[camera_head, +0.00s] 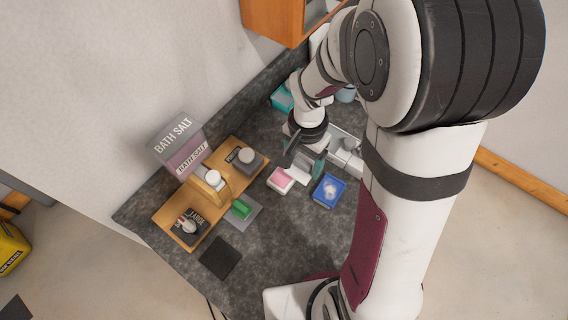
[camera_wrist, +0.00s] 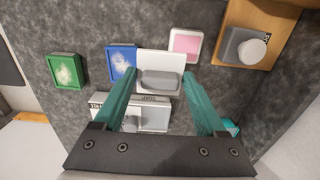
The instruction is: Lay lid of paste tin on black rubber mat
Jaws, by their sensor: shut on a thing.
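My gripper (camera_head: 304,157) has two teal fingers, which also show in the wrist view (camera_wrist: 160,76). They are closed on a white square lid with a grey bar-shaped grip (camera_wrist: 160,79). The lid is seen from above and hides part of a blue tin (camera_wrist: 121,61) behind it. In the head view the blue tin (camera_head: 328,190) stands open with pale contents, right of the gripper. A white dish with a pink inside (camera_head: 281,180) is near the fingers. I cannot tell which is the paste tin. The black rubber mat (camera_head: 221,257) lies bare near the counter's front left.
A white tray (camera_head: 344,145) stands right of the gripper. A green tin (camera_wrist: 66,71) shows only in the wrist view.

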